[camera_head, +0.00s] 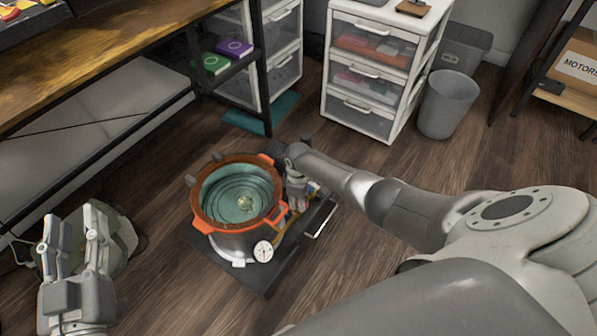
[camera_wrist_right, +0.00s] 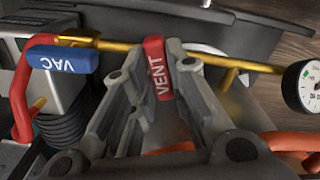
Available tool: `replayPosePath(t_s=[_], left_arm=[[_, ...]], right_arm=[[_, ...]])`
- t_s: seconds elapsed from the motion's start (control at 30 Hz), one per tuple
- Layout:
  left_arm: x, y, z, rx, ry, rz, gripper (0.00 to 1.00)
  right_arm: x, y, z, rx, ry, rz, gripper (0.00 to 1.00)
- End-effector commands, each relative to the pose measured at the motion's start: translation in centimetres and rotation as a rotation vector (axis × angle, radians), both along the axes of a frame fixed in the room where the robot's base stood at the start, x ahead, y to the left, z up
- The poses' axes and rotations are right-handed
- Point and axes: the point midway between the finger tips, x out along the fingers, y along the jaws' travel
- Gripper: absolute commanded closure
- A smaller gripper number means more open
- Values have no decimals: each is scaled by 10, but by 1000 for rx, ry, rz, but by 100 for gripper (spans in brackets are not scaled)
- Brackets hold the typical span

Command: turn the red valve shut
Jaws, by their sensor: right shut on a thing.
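The red valve handle (camera_wrist_right: 157,68), marked VENT, sits on a brass pipe in the right wrist view. My right gripper (camera_wrist_right: 163,55) is shut on it, with one finger on each side. The handle runs crosswise to the pipe. In the head view my right gripper (camera_head: 297,196) reaches down beside the orange-rimmed pot (camera_head: 243,243) and largely hides the valve. My left gripper (camera_head: 72,232) is at the lower left of the head view, open and empty, away from the pot.
A blue handle marked VAC (camera_wrist_right: 65,60) lies along the same pipe. A round gauge (camera_head: 263,251) is at the pot's front; it also shows in the right wrist view (camera_wrist_right: 303,87). A dark base plate (camera_head: 250,279) carries the pot. Drawers (camera_head: 360,114) and a bin (camera_head: 447,104) stand behind.

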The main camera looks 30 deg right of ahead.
Motion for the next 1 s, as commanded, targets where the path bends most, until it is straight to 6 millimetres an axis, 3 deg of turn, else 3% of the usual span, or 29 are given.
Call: replayPosePath(t_s=[0.3,0.5,1.0], left_arm=[[-4,9,-52,74,286,18,60],[-11,14,-73,101,393,25,60],[-16,16,-86,116,458,29,60]], right_arm=[[-1,1,1,1,4,-217,100],[0,1,1,1,2,-310,100],[-1,0,0,0,3,-369,100]])
